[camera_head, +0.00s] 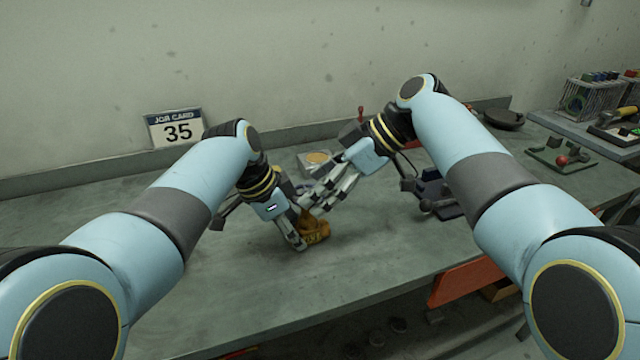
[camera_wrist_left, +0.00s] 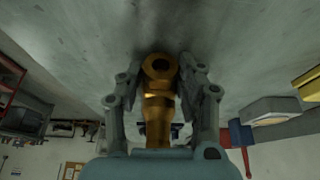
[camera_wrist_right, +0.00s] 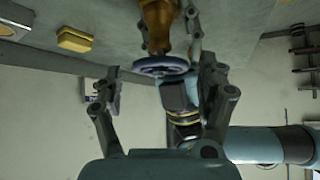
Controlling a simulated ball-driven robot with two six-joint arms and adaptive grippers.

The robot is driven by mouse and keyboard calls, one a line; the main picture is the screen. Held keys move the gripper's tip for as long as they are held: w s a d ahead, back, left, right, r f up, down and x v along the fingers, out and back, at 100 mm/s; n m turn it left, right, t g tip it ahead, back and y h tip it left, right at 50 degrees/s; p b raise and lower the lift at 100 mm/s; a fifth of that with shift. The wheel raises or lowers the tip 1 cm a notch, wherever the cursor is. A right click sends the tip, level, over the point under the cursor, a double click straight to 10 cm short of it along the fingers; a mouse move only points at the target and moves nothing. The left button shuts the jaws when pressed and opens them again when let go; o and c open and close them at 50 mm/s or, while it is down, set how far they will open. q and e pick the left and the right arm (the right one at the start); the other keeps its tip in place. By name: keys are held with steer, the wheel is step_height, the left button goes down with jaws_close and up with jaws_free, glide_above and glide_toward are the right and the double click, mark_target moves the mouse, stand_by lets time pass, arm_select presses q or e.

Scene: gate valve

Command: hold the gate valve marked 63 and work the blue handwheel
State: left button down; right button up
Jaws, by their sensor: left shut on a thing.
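The brass gate valve (camera_head: 316,232) stands on the bench, partly hidden by my grippers. Markings on its body are too small to read. My left gripper (camera_head: 298,234) is shut on the valve body, which fills the space between its fingers in the left wrist view (camera_wrist_left: 158,92). The blue-grey handwheel (camera_wrist_right: 160,66) shows in the right wrist view, with the brass body (camera_wrist_right: 160,25) beyond it. My right gripper (camera_head: 318,197) is open, its fingers apart on either side of the wheel, with visible gaps to the rim.
A job card reading 35 (camera_head: 176,128) leans at the wall. A dark vise-like fixture (camera_head: 436,192) stands to the right. The bench front left of the valve is clear.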

steer(key=c, duration=0.9)
steer(key=shift+s+m+t+h, duration=0.2)
steer(key=shift+m+t, duration=0.4)
steer(key=shift+m, duration=0.2)
steer(key=shift+s+m+t+h, duration=0.2)
steer(key=shift+m+t, duration=0.4)
steer(key=shift+m, duration=0.2)
steer(key=o, duration=1.2)
steer(key=v, duration=1.2)
